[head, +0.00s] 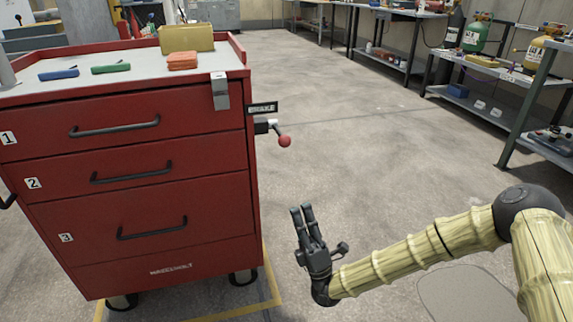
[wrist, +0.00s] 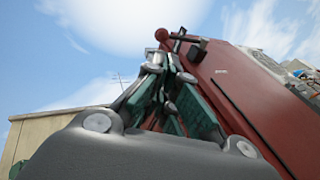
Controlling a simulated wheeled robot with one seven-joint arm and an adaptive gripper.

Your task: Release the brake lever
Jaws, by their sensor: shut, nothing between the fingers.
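The brake lever (head: 284,140) is a short dark arm with a red ball knob, on the right side of a red tool cart (head: 150,208). A small dark label plate (head: 262,108) sits just above it. In the wrist view the red knob (wrist: 179,34) shows at the top, beyond my fingertips, at the edge of the red cart side (wrist: 235,95). My gripper (head: 302,209) is shut and empty, its fingers pointing up. It is below and a little right of the lever in the head view, apart from it.
The cart has three numbered drawers with dark handles. Its top holds a blue item (head: 58,74), a green item (head: 110,68), an orange stack (head: 182,61) and a yellow box (head: 186,38). Workbenches (head: 480,68) stand at the right back. The floor (head: 340,110) between is clear.

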